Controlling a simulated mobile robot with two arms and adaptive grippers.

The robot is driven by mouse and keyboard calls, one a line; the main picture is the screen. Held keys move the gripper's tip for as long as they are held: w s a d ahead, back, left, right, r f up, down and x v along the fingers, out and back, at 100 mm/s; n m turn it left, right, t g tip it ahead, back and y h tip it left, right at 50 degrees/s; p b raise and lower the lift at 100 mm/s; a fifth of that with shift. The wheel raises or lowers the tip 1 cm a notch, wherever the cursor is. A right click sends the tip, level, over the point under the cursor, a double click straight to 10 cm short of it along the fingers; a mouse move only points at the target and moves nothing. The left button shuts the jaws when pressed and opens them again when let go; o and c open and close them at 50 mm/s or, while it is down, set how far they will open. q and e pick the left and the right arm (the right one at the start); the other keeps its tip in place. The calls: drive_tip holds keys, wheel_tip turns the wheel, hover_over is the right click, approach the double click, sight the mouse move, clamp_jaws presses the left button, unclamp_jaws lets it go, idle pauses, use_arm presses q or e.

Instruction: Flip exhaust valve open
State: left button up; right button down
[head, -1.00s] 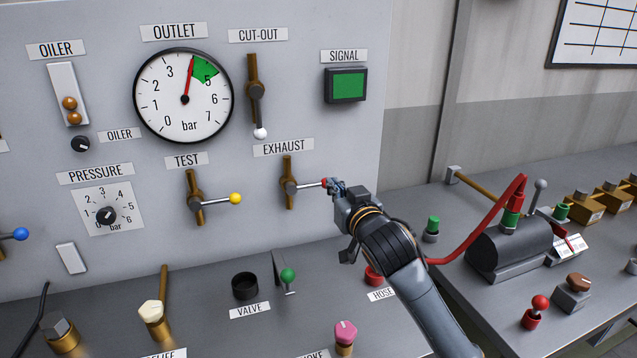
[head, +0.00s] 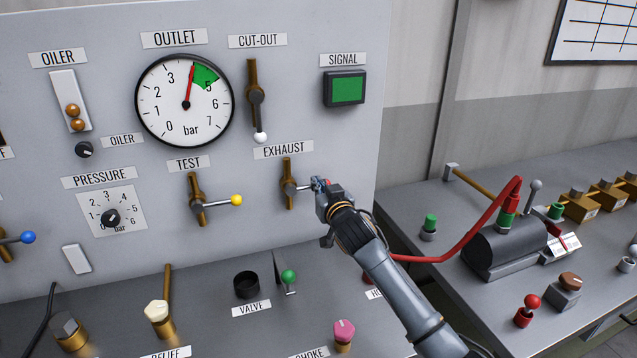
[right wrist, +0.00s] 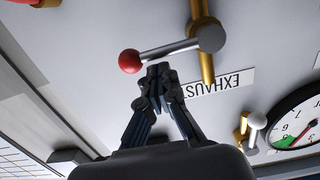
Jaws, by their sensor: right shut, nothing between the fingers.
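The exhaust valve (head: 288,188) is a brass fitting with a vertical pipe on the grey panel, below the EXHAUST label (head: 283,150). Its lever points right, about level. The right wrist view shows the panel upside down, with the lever's silver rod (right wrist: 172,49) and red ball (right wrist: 130,61). My right gripper (head: 318,184) is at the lever's outer end and hides much of it in the head view. In the right wrist view its fingertips (right wrist: 158,70) are shut and empty, on the label side of the rod, close to it; contact is unclear. My left gripper is out of view.
The cut-out valve (head: 256,95) is above, its lever down. The test valve (head: 197,200) with a yellow-tipped lever is left. Below stand a green-knobbed lever (head: 288,277) and a pink knob (head: 344,330). A red hose (head: 468,236) runs behind my right arm.

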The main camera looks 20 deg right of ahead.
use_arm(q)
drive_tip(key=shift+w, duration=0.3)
use_arm(e)
drive_tip(key=shift+f, duration=0.15)
